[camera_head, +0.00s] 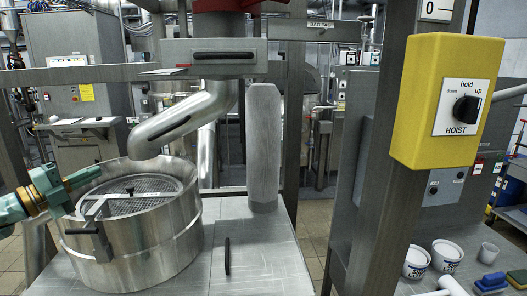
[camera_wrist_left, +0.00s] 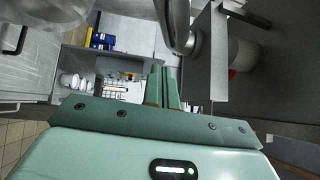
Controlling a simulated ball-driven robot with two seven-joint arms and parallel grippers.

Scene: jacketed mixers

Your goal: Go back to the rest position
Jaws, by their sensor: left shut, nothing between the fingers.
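My left gripper (camera_head: 92,174) comes in from the left of the head view, green with shut fingers and nothing between them. Its fingers point right, over the left rim of a round steel vessel (camera_head: 165,248). In that view I cannot tell whether they touch the rim. In the left wrist view the two green fingers (camera_wrist_left: 163,84) lie together, pointing away from the green palm. My right gripper does not show.
A bent steel pipe (camera_head: 190,117) hangs over the vessel. A grey post (camera_head: 263,150) stands on the steel table (camera_head: 265,262). A yellow hoist box (camera_head: 420,80) is on a column at right. White tubs (camera_head: 417,262) stand lower right.

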